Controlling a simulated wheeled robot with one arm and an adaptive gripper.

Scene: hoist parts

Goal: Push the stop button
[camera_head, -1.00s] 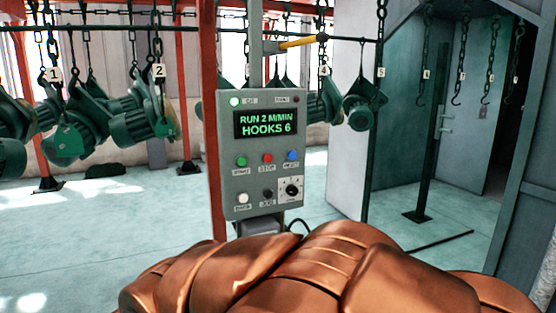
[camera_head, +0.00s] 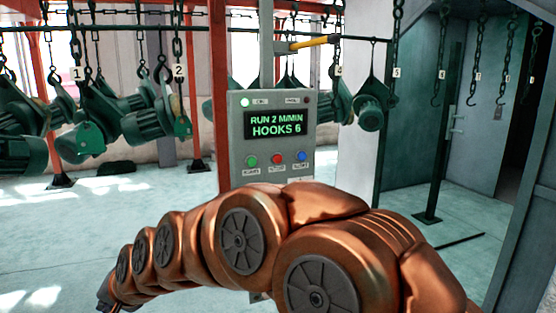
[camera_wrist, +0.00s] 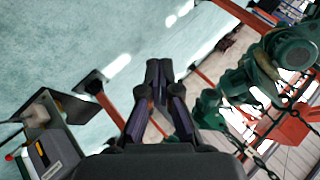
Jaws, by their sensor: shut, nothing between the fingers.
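The red stop button (camera_head: 277,159) is the middle one of the upper button row on the grey control panel (camera_head: 237,135) in the head view. A green button (camera_head: 251,161) is on its left and a blue one (camera_head: 302,156) on its right. The panel display reads "RUN 2 M/MIN HOOKS 6", with a green lamp lit above. My copper arm hides the panel's lower part. My gripper (camera_wrist: 158,70) is shut and empty in the wrist view, its tips together over the floor. In the head view my arm's end reaches low left, well away from the button.
Green hoists (camera_head: 150,122) hang from numbered chains behind the panel on the left; another (camera_head: 370,110) hangs to its right. Empty hooks (camera_head: 502,90) hang at the right. A yellow-handled tool (camera_head: 308,42) is above the panel. Floor (camera_head: 60,225) at left is clear.

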